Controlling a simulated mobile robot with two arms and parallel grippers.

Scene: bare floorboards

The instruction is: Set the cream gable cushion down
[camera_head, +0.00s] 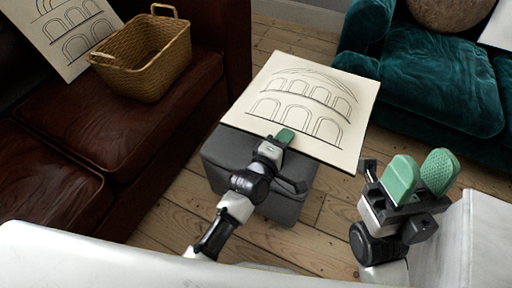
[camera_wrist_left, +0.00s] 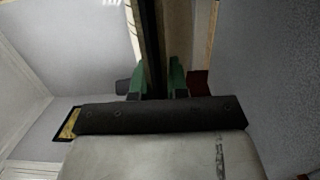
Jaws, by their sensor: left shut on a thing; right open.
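The cream gable cushion (camera_head: 301,100) is a flat cream panel with line-drawn arches. It lies over the grey ottoman (camera_head: 262,190) in the head view, tilted or level I cannot tell, and whether it touches the top is hidden. My left gripper (camera_head: 284,137) is shut on its near edge. In the left wrist view the cushion (camera_wrist_left: 153,45) shows edge-on between the green fingers of my left gripper (camera_wrist_left: 157,82). My right gripper (camera_head: 420,176) is open and empty, to the right of the ottoman and apart from the cushion.
A brown leather sofa (camera_head: 150,125) stands at left, holding a wicker basket (camera_head: 146,60) and another arch-drawn panel (camera_head: 62,32). A teal velvet sofa (camera_head: 425,75) with a round brown cushion (camera_head: 450,10) stands at upper right. Bare floorboards (camera_head: 300,38) show between the sofas.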

